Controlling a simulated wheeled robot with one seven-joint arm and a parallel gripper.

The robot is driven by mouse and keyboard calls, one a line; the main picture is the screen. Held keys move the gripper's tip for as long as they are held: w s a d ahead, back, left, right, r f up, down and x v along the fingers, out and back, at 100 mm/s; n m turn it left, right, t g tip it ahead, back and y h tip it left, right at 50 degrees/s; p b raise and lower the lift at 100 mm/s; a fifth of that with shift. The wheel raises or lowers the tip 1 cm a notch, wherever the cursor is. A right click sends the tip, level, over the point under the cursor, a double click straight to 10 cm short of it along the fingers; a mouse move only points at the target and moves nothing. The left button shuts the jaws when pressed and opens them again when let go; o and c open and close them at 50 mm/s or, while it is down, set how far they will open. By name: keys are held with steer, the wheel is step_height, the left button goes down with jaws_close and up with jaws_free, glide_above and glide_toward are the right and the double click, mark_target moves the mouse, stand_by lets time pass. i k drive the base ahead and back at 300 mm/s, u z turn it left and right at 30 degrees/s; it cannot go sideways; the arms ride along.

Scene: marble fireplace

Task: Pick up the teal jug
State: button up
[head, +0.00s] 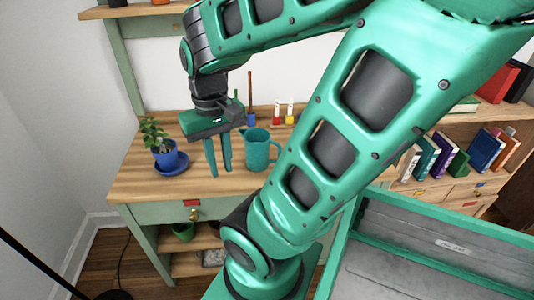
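The teal jug (257,152) stands upright on the wooden desk top, with its handle on the right side. My gripper (218,173) points down just to the left of the jug. Its two green fingers are spread a little apart with nothing seen between them. The fingers look close to the jug, but I cannot tell how far apart in depth they are. The jug's body is mostly in clear view.
A blue plant pot on a saucer (172,168) stands on the desk (135,183) left of my gripper. Small bottles (289,113) stand behind the jug. A bookshelf with books (428,158) is at the right. A grey bin with a teal rim (436,224) is at lower right.

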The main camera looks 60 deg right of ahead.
mark_target(258, 141)
steer(key=u, duration=0.05)
steer(key=k, duration=2.4)
steer(key=z, duration=0.75)
steer(key=i, duration=1.5)
